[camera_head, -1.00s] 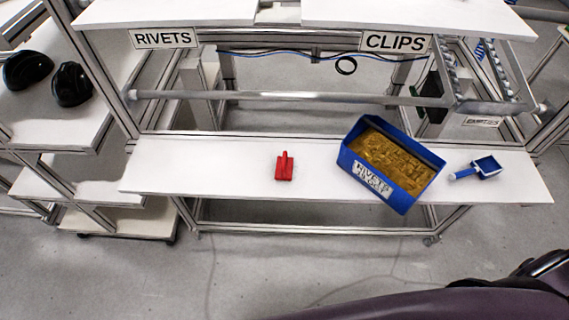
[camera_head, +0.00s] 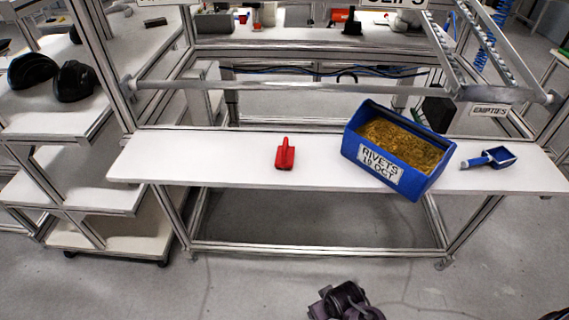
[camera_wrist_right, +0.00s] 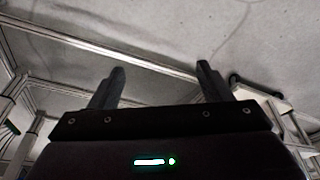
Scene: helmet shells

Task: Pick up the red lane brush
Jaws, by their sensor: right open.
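The red lane brush (camera_head: 285,156) lies on the white lower shelf (camera_head: 220,160), left of the blue bin, with its handle pointing toward the back. Nothing touches it. My right gripper (camera_wrist_right: 160,68) is open in the right wrist view, with nothing between its fingers. That view shows floor and frame rails, and no brush. A dark and purple part of my arm (camera_head: 343,302) shows at the bottom of the head view, well in front of the shelf. My left gripper cannot be made out.
A blue bin (camera_head: 382,177) labelled rivets, full of gold pieces, sits tilted on the shelf right of the brush. A blue scoop (camera_head: 490,158) lies further right. A horizontal rail (camera_head: 300,84) runs above and behind the shelf. Dark helmet shells (camera_head: 73,81) stand at the left.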

